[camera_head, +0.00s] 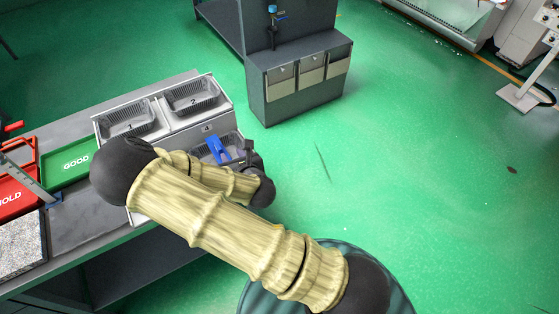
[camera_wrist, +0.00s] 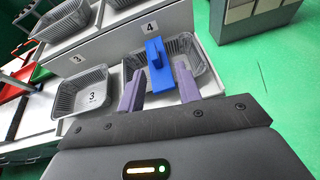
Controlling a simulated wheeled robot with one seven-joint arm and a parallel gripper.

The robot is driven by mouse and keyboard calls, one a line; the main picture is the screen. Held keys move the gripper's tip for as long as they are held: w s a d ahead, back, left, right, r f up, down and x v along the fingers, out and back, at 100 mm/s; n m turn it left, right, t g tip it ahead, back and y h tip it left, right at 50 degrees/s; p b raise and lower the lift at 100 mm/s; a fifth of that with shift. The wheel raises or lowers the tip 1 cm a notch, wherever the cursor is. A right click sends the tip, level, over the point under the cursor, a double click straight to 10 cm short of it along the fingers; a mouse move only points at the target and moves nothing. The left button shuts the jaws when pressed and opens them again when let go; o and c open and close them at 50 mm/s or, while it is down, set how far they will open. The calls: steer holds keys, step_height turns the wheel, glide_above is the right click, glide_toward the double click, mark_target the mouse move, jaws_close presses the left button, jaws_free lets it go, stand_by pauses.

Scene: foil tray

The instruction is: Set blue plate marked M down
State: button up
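The blue plate (camera_head: 218,148) lies in the grey mesh tray numbered 4 (camera_head: 238,157) in the head view. In the wrist view the blue plate (camera_wrist: 158,78) has a raised blue block on it and sits in the same tray (camera_wrist: 200,48). No M can be read on it. My gripper (camera_wrist: 160,66) has its two purple fingers spread, with gaps between them and the raised block. The fingers point at the plate from the near side. In the head view my arm hides most of my gripper.
Mesh trays numbered 1 (camera_head: 126,119) and 2 (camera_head: 192,97) stand on the upper step behind. Tray 3 (camera_wrist: 82,92) is left of tray 4 and looks empty. A green GOOD tray (camera_head: 70,163) and a red HOLD tray (camera_head: 14,194) lie at left. Green floor is open at right.

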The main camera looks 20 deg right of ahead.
steer(key=s+d+r+m+g+h, duration=0.15)
steer(key=d+m, duration=0.35)
steer(key=m, duration=0.5)
steer(key=s+d+m+g+h, duration=0.25)
steer(key=d+m, duration=0.25)
steer(key=m, duration=0.4)
steer(key=s+d+r+m+g, duration=0.2)
steer(key=s+r+m, duration=0.3)
steer(key=m, duration=0.4)
steer(key=s+d+r+m+g+y, duration=0.1)
steer(key=s+r+m+g, duration=0.3)
steer(key=m, duration=0.5)
steer(key=s+r, duration=0.2)
steer(key=s, duration=0.1)
steer(key=shift+s+d+r+m, duration=0.2)
steer(key=shift+s+d+m, duration=0.1)
steer(key=shift+s+d, duration=0.1)
steer(key=shift+o, duration=0.5)
steer(key=shift+w, duration=0.1)
